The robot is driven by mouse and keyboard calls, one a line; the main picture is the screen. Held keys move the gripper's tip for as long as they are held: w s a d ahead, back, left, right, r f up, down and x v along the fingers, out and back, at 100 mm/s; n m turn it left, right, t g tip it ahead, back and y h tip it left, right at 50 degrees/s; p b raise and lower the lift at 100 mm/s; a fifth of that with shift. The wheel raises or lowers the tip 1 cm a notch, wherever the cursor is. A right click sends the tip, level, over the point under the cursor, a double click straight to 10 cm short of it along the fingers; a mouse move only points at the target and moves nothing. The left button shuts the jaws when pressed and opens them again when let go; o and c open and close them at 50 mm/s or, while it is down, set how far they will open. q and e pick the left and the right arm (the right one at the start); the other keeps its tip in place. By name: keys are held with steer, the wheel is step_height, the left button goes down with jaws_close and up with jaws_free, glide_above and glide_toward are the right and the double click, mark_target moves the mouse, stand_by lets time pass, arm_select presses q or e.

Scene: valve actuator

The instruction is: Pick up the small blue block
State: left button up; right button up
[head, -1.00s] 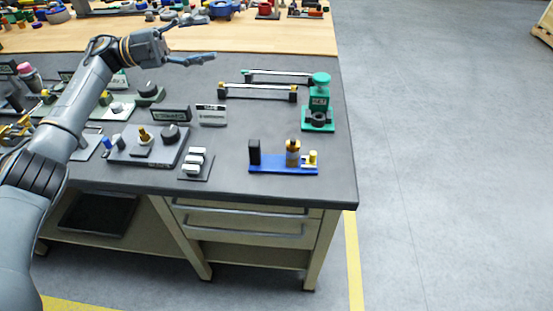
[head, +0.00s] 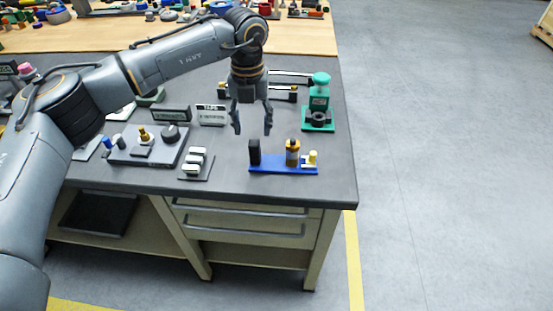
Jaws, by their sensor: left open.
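My left gripper (head: 253,131) points down with its two fingers spread apart and nothing between them. It appears above the bench, just behind and left of a blue base (head: 285,170). This long, flat base carries a black upright block (head: 254,152), a brown and orange cylinder (head: 292,153) and a small yellow piece (head: 312,157). A small blue piece (head: 107,143) stands at the left end of a dark grey plate, far to the left of the gripper. I cannot tell which blue thing is the small blue block. My right gripper is not in view.
A green press-like device (head: 319,105) stands at the right edge of the grey bench top (head: 320,185). A small rack with white pieces (head: 195,162) and label signs (head: 211,115) lie left of the gripper. The bench front is clear.

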mark_target(254, 142)
arm_select(q)
step_height(254, 142, down, 8)
steer(key=shift+f, duration=0.1)
steer(key=shift+d, duration=0.1)
jaws_close()
stand_by(0.4)
